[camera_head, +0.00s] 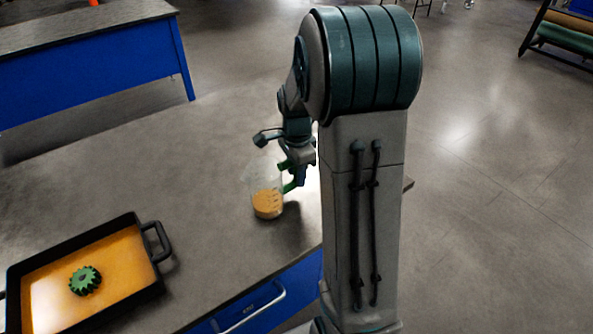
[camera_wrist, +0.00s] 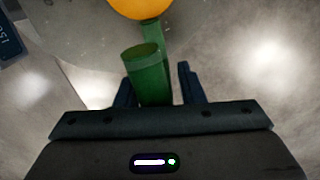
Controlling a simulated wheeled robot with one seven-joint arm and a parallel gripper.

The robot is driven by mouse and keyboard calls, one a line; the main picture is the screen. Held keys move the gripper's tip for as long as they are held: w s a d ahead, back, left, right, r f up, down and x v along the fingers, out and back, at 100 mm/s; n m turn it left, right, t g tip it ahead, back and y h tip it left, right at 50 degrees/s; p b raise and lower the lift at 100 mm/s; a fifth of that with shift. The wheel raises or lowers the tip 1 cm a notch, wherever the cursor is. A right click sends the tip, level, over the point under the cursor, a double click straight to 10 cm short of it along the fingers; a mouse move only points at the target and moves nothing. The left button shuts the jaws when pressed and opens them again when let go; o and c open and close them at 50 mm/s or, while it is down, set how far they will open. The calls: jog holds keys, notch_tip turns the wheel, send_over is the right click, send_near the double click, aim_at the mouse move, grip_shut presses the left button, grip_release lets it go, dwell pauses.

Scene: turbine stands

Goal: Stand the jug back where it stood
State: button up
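The jug (camera_head: 268,203) is clear, with orange contents low inside and a green handle (camera_head: 291,184) on its right. It looks upright on the grey tabletop, near the table's right end. My gripper (camera_head: 283,163) is at the handle side, partly hidden by my arm. In the wrist view, the green handle (camera_wrist: 150,80) stands between the two dark fingers (camera_wrist: 158,86). A gap shows between the handle and the right finger, so the gripper looks open around it. The orange contents (camera_wrist: 140,7) show at the top edge of that view.
A black-rimmed tray (camera_head: 155,283) with an orange floor holds a green gear (camera_head: 85,280) at the lower left. The grey tabletop (camera_head: 130,180) between tray and jug is clear. A blue drawer with a handle (camera_head: 255,310) is below the front edge. Another blue table (camera_head: 90,80) stands behind.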

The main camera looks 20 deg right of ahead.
jog(key=shift+o, duration=1.1)
jog(key=shift+r, duration=0.1)
jog(key=shift+r+p, duration=2.65)
jog(key=shift+r, duration=0.8)
jog(key=s+a+r+n+t, duration=0.1)
jog(key=s+a+r+n, duration=0.3)
jog(key=s+n, duration=0.4)
jog(key=s+a+r+n+t, duration=0.2)
jog(key=s+a+r+n, duration=0.3)
jog(key=s+n, duration=0.4)
jog(key=shift+s+a, duration=0.4)
jog(key=shift+s, duration=0.7)
